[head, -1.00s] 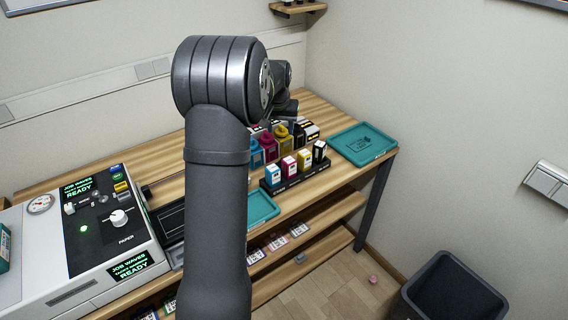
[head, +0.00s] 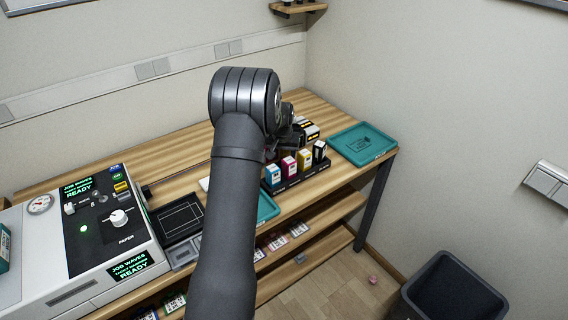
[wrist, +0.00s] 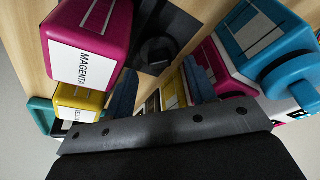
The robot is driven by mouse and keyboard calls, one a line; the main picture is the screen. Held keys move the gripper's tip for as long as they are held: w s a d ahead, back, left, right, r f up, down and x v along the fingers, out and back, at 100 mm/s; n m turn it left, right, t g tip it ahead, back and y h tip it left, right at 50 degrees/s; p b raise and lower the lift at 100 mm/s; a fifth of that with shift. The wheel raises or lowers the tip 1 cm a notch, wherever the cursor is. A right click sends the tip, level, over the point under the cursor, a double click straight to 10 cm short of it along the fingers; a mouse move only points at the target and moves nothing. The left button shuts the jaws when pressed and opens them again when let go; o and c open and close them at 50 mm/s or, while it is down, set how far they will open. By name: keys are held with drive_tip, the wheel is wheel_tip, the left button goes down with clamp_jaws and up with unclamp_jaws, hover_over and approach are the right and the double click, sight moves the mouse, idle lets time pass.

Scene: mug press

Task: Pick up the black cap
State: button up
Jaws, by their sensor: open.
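In the wrist view a dark round cap (wrist: 158,50) shows on a black block-like body between the magenta and cyan things; it is dark and partly shadowed. My gripper (wrist: 160,88) is open, its two dark fingers apart with the cap beyond and between them in the picture. Nothing is seen held between the fingers. In the head view my arm and wrist hide the cap and the fingertips.
A magenta box (wrist: 88,45) and a yellow one (wrist: 78,102) stand close on the left. A cyan tank (wrist: 260,40) with a round cap is on the right. The head view shows a cartridge rack (head: 295,175) and a teal tray (head: 383,150).

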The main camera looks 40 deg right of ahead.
drive_tip(key=shift+x, duration=1)
drive_tip(key=c, duration=1.1)
drive_tip(key=shift+o, duration=0.2)
